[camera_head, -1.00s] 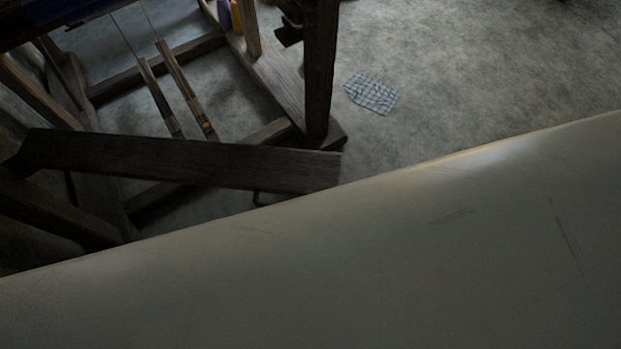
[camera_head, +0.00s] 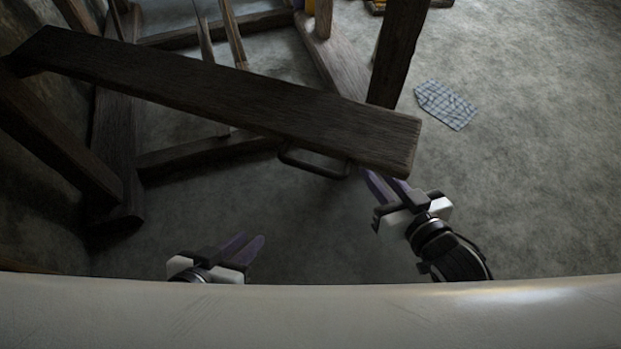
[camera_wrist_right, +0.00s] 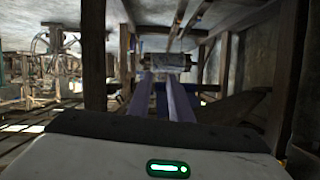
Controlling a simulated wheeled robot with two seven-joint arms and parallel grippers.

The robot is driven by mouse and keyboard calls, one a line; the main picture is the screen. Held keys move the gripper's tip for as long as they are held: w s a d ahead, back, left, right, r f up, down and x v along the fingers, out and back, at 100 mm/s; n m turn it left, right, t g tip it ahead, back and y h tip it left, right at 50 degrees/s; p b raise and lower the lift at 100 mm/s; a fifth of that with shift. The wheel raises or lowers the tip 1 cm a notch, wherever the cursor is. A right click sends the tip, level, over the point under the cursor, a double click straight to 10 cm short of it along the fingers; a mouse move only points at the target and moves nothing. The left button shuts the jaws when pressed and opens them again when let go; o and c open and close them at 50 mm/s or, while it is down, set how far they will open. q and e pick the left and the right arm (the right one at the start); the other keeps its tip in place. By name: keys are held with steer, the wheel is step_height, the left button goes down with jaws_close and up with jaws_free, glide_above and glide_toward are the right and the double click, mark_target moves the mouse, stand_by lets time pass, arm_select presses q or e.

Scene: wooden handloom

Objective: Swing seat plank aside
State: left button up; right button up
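The seat plank (camera_head: 230,95) is a long dark wooden board. It runs from the upper left to a free end at the centre right of the head view. A dark U-shaped handle (camera_head: 315,168) hangs at its near edge, close to the free end. My right gripper (camera_head: 382,184) is open and empty, just below the free end and to the right of the handle. In the head view I see no clear contact with the plank. Its parted fingers also show in the right wrist view (camera_wrist_right: 160,98). My left gripper (camera_head: 246,246) is open and empty, lower left, apart from the handle.
A dark loom post (camera_head: 398,50) rises behind the plank's free end. Frame beams (camera_head: 210,152) lie below and behind the plank, with more timbers (camera_head: 50,140) at left. A checked cloth (camera_head: 446,104) lies on the floor. Open floor (camera_head: 540,170) stretches right.

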steer(key=a+r+n+t+y, duration=0.1)
steer(key=a+r+n+y, duration=0.1)
steer(key=a+r+y, duration=0.3)
steer(key=n+g+y, duration=0.4)
steer(key=n+y, duration=0.1)
steer(key=y, duration=0.5)
glide_toward(319, 174)
steer(key=w+a, duration=0.1)
steer(key=x, duration=1)
steer(key=shift+w+a+b, duration=0.15)
steer(key=shift+b, duration=0.15)
steer(key=shift+c, duration=0.5)
jaws_close()
